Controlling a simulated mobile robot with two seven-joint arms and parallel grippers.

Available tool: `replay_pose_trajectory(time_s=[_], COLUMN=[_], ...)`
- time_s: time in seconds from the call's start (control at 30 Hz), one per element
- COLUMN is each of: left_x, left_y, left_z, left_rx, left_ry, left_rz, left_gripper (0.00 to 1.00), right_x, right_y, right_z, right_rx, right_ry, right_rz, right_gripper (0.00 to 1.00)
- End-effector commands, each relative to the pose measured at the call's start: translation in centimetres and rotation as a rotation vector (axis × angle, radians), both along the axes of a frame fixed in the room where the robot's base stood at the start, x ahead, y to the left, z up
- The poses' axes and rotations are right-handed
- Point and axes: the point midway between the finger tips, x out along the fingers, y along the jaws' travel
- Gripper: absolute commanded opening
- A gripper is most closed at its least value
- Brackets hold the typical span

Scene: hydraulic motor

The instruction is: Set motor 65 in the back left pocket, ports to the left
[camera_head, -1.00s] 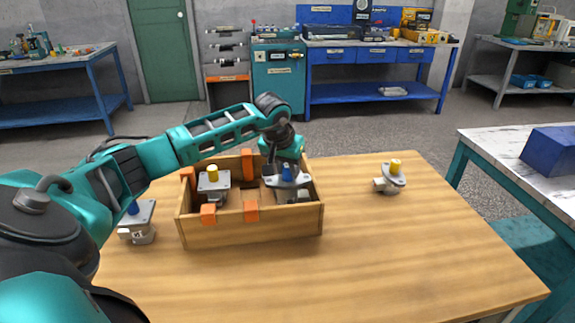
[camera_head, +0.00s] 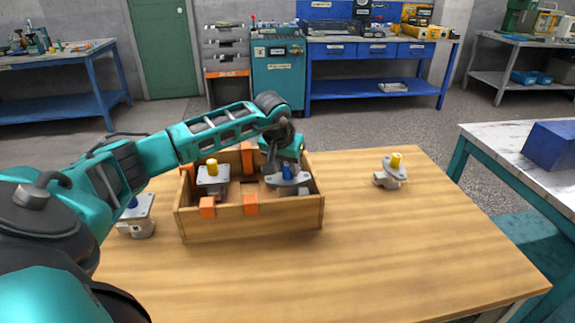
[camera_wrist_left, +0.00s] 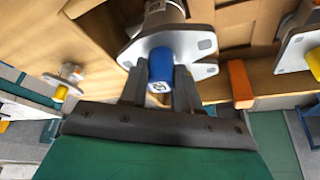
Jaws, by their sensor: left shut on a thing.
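My left gripper (camera_head: 273,166) is shut on a grey motor with a blue cap (camera_head: 287,173), over the right part of the wooden crate (camera_head: 283,220). In the left wrist view the fingers (camera_wrist_left: 160,92) flank the blue cap (camera_wrist_left: 160,66) above the motor's pale flange (camera_wrist_left: 197,44). The motor's lower part is down inside the crate, partly hidden by the front wall. The mark on the cap is too small to read. A yellow-capped motor (camera_head: 212,181) sits upright in the crate's left part. My right gripper is not in view.
Orange clips (camera_head: 251,204) sit on the crate walls. A blue-capped motor (camera_head: 136,222) stands on the table left of the crate, near my left arm. A yellow-capped motor (camera_head: 392,174) stands to the right.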

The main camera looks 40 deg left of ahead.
Motion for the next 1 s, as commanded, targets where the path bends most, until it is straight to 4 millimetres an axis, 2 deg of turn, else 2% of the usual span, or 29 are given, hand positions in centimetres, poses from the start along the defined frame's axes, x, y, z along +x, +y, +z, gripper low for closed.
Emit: replay_pose_trajectory(time_s=[0.57,0.6,0.87,1.0], left_x=[0.14,0.15,0.06,0.04], left_y=[0.07,0.07,0.03,0.02], left_z=[-0.48,-0.41,-0.60,-0.65], left_rx=[0.000,0.000,0.000,0.000], left_ry=[-0.007,-0.007,-0.003,-0.002], left_rz=[0.001,0.001,0.001,0.001], left_gripper=[0.00,0.35,0.60,0.61], right_x=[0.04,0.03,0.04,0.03], right_y=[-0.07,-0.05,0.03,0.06], right_z=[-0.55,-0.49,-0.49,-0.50], right_rx=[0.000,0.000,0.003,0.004], right_ry=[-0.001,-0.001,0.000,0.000], right_rz=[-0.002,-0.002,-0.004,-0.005], right_gripper=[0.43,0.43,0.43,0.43])
